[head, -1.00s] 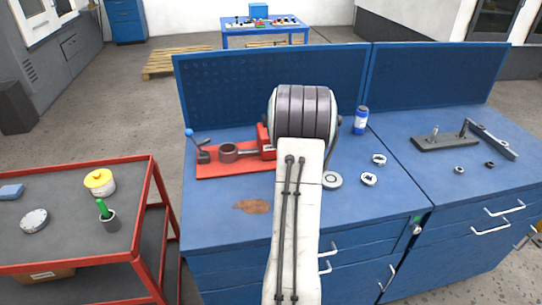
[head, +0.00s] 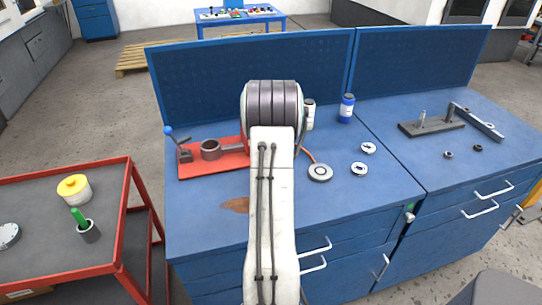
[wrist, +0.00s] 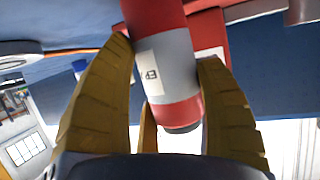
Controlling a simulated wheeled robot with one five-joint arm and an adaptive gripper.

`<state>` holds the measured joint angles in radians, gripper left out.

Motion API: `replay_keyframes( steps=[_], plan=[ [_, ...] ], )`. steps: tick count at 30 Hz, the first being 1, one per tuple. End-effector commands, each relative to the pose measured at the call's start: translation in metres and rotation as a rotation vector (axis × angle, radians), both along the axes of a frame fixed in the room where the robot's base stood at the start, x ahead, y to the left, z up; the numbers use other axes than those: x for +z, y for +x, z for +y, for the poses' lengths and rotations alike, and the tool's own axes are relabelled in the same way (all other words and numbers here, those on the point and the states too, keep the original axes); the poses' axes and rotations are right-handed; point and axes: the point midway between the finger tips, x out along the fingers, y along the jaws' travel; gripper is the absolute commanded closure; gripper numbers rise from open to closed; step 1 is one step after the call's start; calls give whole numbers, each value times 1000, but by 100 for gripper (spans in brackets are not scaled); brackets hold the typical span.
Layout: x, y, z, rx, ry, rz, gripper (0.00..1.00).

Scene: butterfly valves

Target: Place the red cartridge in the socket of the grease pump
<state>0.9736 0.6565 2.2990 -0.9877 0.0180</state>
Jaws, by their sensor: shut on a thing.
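The red cartridge (wrist: 165,55) has a pale label band and a dark end cap. In the head view my arm hides both the gripper and the cartridge. The grease pump (head: 190,170) is a red base plate with a blue-knobbed lever at its left end. Its grey ring-shaped socket (head: 211,150) faces up and looks empty, left of my arm. The pump's right part is hidden behind my arm.
The blue bench (head: 200,215) has a raised back panel. Right of my arm are a grey disc (head: 320,172), two metal rings, a blue can (head: 346,108) and a dark fixture (head: 432,125). A red-framed cart (head: 110,255) stands at left.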

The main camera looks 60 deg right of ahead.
Motion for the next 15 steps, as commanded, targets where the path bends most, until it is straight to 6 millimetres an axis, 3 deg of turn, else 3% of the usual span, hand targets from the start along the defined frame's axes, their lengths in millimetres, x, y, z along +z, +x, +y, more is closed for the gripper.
replay_keyframes(
  steps=[11, 12, 15],
  plan=[
    [-2, 0, 0, 0, -2, -2, 72],
    [-2, 0, 0, 0, -1, -1, 32],
    [-2, 0, 0, 0, -1, -1, 23]
  ],
)
